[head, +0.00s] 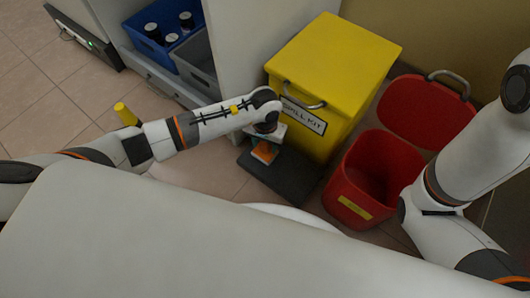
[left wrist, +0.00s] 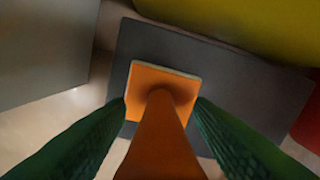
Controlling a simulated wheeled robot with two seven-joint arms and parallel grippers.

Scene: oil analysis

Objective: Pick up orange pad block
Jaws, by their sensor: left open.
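The orange pad block (left wrist: 142,79) has a flat square base with a pale edge and an orange handle (left wrist: 160,140) rising toward the camera. It rests on a dark grey slab on the floor. In the head view the block (head: 264,152) shows only in part beneath my left gripper (head: 266,141). In the left wrist view, the two green fingers of my left gripper (left wrist: 161,102) are apart, one on each side of the handle. I cannot tell whether they touch it. My right arm shows at the right, but its gripper is out of view.
The dark slab (head: 290,182) lies before a yellow spill kit box (head: 335,65). A red open bin (head: 372,185) with its lid raised (head: 425,110) stands to the right. A grey-white cabinet and blue crate (head: 150,45) with dark containers are at the upper left.

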